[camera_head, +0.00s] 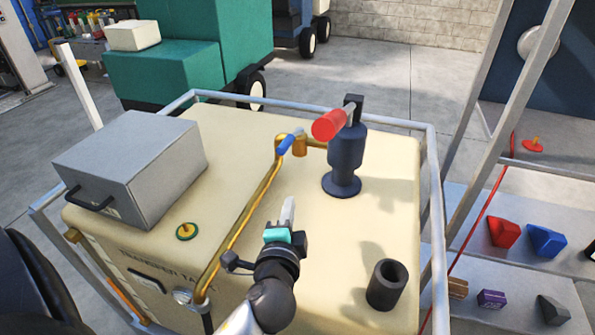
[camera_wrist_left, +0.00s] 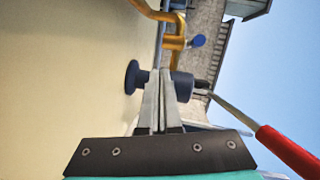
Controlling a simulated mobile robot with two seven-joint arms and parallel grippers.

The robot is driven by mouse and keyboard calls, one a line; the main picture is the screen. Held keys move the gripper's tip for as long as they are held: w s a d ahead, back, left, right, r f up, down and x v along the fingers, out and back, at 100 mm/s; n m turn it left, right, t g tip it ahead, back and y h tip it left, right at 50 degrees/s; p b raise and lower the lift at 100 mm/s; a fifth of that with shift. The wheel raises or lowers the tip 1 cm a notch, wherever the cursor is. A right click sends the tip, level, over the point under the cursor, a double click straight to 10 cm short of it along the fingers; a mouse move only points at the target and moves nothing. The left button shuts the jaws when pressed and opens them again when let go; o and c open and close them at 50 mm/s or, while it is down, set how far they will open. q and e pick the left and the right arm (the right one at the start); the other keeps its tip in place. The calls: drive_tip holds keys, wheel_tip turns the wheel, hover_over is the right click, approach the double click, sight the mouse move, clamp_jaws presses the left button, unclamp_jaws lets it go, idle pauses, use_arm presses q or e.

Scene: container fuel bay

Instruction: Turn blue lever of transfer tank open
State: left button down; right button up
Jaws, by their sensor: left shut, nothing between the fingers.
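The cream transfer tank (camera_head: 345,225) stands in a grey frame. The blue lever (camera_head: 286,144) sits on a brass valve (camera_head: 299,146) on the bent brass pipe, beside the dark blue hand pump (camera_head: 345,160). In the left wrist view the blue lever (camera_wrist_left: 198,41) shows beyond and above the fingertips, with the pump (camera_wrist_left: 182,86) behind the fingers. My left gripper (camera_head: 288,205) is shut and empty, above the tank top on the near side of the lever and apart from it. It also shows in the wrist view (camera_wrist_left: 161,78). My right gripper is not in view.
The pump's red handle (camera_head: 328,124) sticks out close to the lever's right. A grey box (camera_head: 130,165) stands on the tank's left, and a dark open cylinder (camera_head: 387,285) on its near right. Frame rails (camera_head: 435,200) edge the tank. A shelf with coloured blocks (camera_head: 503,232) is at right.

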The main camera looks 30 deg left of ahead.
sight(291, 140)
use_arm(q)
drive_tip(key=w+a+r+m+t, duration=0.1)
drive_tip(key=w+a+r+m, duration=0.1)
drive_tip(key=w, duration=0.3)
drive_tip(key=w+a+r+m+t+b, duration=0.1)
drive_tip(key=w+a+r+m, duration=0.1)
drive_tip(key=w, duration=0.3)
drive_tip(key=shift+w+a+m+t, duration=0.2)
drive_tip(key=shift+a+m+t, duration=0.2)
drive_tip(key=shift+a+m, duration=0.3)
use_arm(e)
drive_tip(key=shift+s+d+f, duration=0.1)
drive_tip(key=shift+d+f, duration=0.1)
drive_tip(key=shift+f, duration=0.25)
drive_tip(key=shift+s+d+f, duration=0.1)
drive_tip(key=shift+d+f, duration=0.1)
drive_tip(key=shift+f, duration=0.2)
use_arm(q)
drive_tip(key=shift+a, duration=0.15)
drive_tip(key=shift+s+a+m+h, duration=0.2)
drive_tip(key=shift+a+m+h, duration=0.15)
drive_tip(key=shift+h, duration=0.15)
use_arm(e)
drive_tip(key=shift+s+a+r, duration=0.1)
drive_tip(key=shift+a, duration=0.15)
